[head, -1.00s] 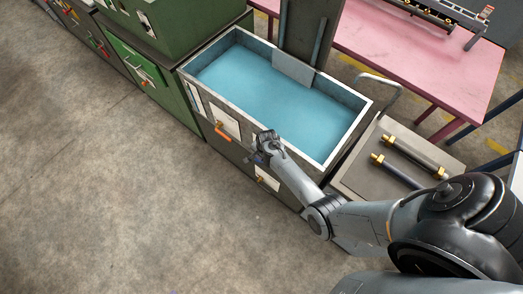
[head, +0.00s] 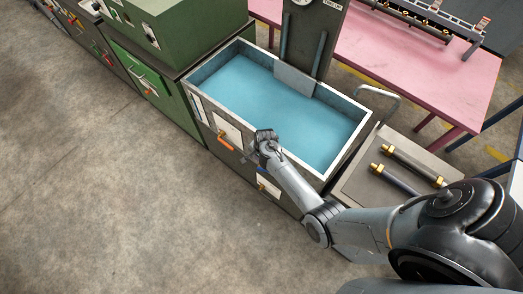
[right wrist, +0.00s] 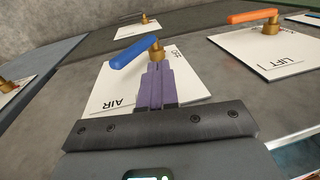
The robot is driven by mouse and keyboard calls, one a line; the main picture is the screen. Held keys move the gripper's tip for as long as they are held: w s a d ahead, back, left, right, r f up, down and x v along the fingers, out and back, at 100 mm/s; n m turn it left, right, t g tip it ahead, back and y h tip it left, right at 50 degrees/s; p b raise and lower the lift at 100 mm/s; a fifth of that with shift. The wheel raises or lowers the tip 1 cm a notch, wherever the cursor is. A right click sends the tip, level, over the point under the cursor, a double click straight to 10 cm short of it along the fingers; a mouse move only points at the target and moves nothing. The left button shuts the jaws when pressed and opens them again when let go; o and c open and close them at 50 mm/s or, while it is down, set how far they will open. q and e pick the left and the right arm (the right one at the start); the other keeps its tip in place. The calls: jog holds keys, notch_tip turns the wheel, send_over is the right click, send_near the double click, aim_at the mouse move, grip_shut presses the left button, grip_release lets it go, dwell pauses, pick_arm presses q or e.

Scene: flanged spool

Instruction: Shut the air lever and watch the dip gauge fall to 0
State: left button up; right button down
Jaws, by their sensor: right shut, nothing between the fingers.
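The blue air lever (right wrist: 133,52) sits on a brass pivot (right wrist: 157,52) on the white AIR plate (right wrist: 105,88); in the right wrist view it points left from the pivot. My right gripper (right wrist: 155,75) is shut and empty. Its purple fingertips are right by the pivot; I cannot tell whether they touch. My left gripper is out of view.
The tank (head: 357,118) holds blue liquid. An orange lever (right wrist: 252,16) is beside a LIFT plate (right wrist: 278,58); it also shows in the head view (head: 225,141). Brass-ended bars (head: 410,162) lie on a bench at right. The floor at left is clear.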

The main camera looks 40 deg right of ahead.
notch_tip(320, 180, up, 6)
jog(key=s+p, duration=0.1)
jog(key=s, duration=0.1)
jog(key=shift+d+r, duration=0.1)
